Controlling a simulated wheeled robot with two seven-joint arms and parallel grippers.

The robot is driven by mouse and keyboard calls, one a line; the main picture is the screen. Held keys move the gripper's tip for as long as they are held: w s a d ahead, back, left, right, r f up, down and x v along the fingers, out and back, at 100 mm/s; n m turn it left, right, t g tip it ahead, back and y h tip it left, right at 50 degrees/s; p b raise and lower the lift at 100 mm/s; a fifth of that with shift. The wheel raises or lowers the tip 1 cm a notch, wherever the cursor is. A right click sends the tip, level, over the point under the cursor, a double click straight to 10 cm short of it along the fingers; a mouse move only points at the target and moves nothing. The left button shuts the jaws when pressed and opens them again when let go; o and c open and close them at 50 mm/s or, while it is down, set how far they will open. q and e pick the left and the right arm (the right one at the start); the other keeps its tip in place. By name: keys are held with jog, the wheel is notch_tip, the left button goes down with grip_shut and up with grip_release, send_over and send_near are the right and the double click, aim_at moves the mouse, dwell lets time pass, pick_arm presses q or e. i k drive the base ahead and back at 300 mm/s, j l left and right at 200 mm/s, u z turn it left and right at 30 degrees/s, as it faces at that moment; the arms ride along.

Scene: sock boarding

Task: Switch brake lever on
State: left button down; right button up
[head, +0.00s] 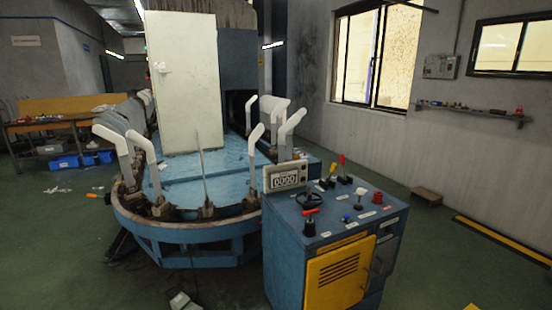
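A blue control cabinet (282,250) stands at the lower middle right in the head view. On its top are a yellow-tipped lever (332,170), a red-tipped lever (342,160) and a white-topped lever (361,192). A short black post with a red handle (310,213) stands at the front left of the top. The small labels are too small to read, so I cannot tell which one is the brake lever or its on and off positions. Neither of my grippers is in view.
The cabinet top also has a black handwheel (309,199), a counter display (286,176), a blue knob (346,217) and a red button (377,197). Left of it stands the blue boarding machine (180,232) with white foot forms. Green floor is open on the right.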

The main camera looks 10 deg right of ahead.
aim_at(343, 160)
jog(key=l+u, duration=0.1)
jog(key=u, duration=0.2)
jog(key=i+l+u, duration=0.1)
jog(key=u, duration=0.2)
jog(key=i+l, duration=0.2)
jog(key=l, duration=0.7)
jog(key=i+l, duration=0.25)
jog(key=l, duration=0.65)
jog(key=i+l, duration=0.2)
jog(key=l, duration=0.7)
jog(key=i+l, duration=0.2)
jog(key=l, duration=0.65)
jog(key=i+l, duration=0.25)
jog(key=l, duration=0.65)
jog(key=i+l, duration=0.2)
jog(key=l, duration=0.7)
jog(key=i+l, duration=0.25)
jog(key=l, duration=0.65)
jog(key=i+l, duration=0.2)
jog(key=l, duration=0.7)
